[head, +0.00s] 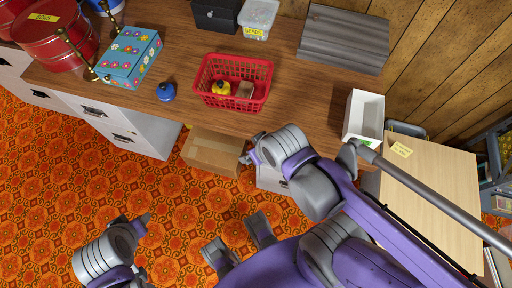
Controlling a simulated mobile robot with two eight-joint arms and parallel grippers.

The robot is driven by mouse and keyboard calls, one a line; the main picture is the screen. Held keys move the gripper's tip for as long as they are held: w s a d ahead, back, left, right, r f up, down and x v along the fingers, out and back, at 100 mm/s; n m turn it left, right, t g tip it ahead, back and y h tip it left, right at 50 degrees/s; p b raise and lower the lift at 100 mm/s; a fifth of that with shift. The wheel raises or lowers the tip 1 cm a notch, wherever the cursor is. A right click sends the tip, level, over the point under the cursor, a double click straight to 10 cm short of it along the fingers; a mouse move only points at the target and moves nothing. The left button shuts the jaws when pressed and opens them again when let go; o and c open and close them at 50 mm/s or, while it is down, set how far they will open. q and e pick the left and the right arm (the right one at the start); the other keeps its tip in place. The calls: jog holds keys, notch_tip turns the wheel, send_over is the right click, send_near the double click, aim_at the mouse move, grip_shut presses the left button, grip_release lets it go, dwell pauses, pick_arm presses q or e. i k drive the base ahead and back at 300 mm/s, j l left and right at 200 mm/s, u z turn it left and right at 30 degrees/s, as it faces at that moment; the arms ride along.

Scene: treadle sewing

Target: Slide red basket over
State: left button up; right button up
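The red basket (233,103) is a slatted plastic basket standing upright on the wooden desk, near its front edge. A yellow item (221,88) and a small tan block (245,90) lie inside it. My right gripper (248,149) is at the desk's front edge, just below the basket in the picture and apart from it. Its finger opening is too small and angled to read. My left gripper (141,228) is low at the lower left, over the orange carpet and far from the basket. Its fingers are partly hidden by its own wrist.
A clear tub (258,18) and black box (215,14) are behind. A grey slatted panel (345,38) and white bin (364,116) are right. Bare desk lies between basket and bin.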

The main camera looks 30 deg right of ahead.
aim_at(261, 87)
jog(key=i+j+z, duration=0.3)
jog(key=j+z, duration=0.3)
jog(key=j, duration=0.15)
jog(key=i+j+z, duration=0.1)
jog(key=j+z, duration=0.2)
jog(key=j, duration=0.15)
jog(key=j+z, duration=0.3)
jog(key=j, duration=0.15)
jog(key=i, duration=0.05)
